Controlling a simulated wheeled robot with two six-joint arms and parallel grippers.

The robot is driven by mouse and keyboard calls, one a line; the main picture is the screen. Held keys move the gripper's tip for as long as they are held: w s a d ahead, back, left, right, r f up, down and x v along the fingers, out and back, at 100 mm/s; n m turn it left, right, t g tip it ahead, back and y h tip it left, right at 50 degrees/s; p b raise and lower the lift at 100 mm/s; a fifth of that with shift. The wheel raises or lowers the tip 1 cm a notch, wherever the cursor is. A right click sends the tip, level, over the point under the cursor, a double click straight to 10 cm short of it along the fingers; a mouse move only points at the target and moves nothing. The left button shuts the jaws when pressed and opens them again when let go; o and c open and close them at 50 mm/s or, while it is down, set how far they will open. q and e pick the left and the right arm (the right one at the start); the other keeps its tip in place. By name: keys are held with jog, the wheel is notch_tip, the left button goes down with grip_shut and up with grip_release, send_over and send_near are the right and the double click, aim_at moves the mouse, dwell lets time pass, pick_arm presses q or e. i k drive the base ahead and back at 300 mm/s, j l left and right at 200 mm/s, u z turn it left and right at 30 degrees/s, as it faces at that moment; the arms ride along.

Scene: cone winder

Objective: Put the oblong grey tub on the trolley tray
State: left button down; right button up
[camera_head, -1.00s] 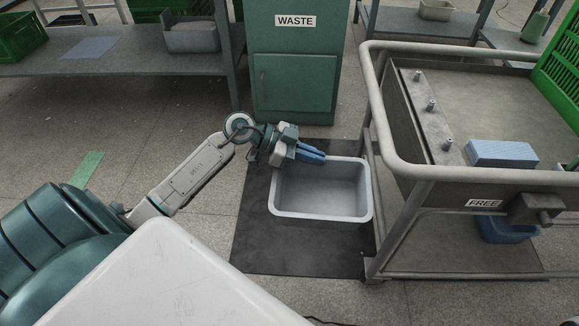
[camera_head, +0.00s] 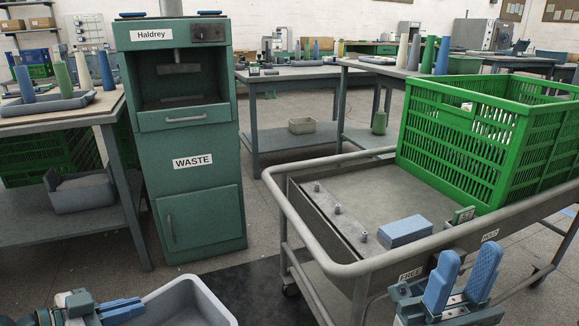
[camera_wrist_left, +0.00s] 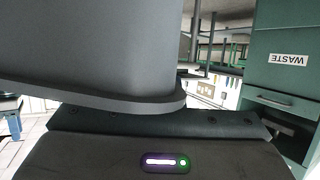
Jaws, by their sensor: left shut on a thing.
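The oblong grey tub (camera_head: 205,303) is at the bottom edge of the head view, left of the trolley, its lower part cut off. My left gripper (camera_head: 122,308) is shut on its left rim. In the left wrist view the tub (camera_wrist_left: 90,50) fills the upper left, close to the camera. Its height above the floor is hard to tell. The trolley tray (camera_head: 385,190) is at right, with a raised rail around it. My right gripper (camera_head: 462,282) is empty, its blue fingers apart, in front of the trolley's near side.
A blue block (camera_head: 405,231) lies on the tray, beside a strip with several pegs (camera_head: 337,208). A green crate (camera_head: 490,140) takes the tray's right part. The bare tray lies behind the block. A green waste cabinet (camera_head: 195,200) stands behind the tub. A dark mat (camera_head: 262,290) is on the floor.

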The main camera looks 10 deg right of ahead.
aim_at(388, 194)
jog(key=l+u, duration=0.1)
jog(key=u, duration=0.8)
jog(key=k+l+u, duration=0.1)
jog(key=u, duration=0.35)
jog(key=k+u, duration=0.1)
jog(key=u, duration=0.35)
jog(key=k+l+u, duration=0.1)
jog(key=k+u, duration=0.2)
jog(key=k+l+u, duration=0.1)
jog(key=k+u, duration=0.2)
jog(key=k+z, duration=0.15)
jog(key=z, duration=0.25)
jog(key=k+l+z, duration=0.1)
jog(key=z, duration=0.8)
jog(key=l+z, duration=0.15)
jog(key=z, duration=0.3)
jog(key=l+z, duration=0.15)
jog(key=z, duration=0.3)
jog(key=l+z, duration=0.1)
jog(key=z, duration=0.35)
jog(key=l+z, duration=0.1)
jog(key=z, duration=0.35)
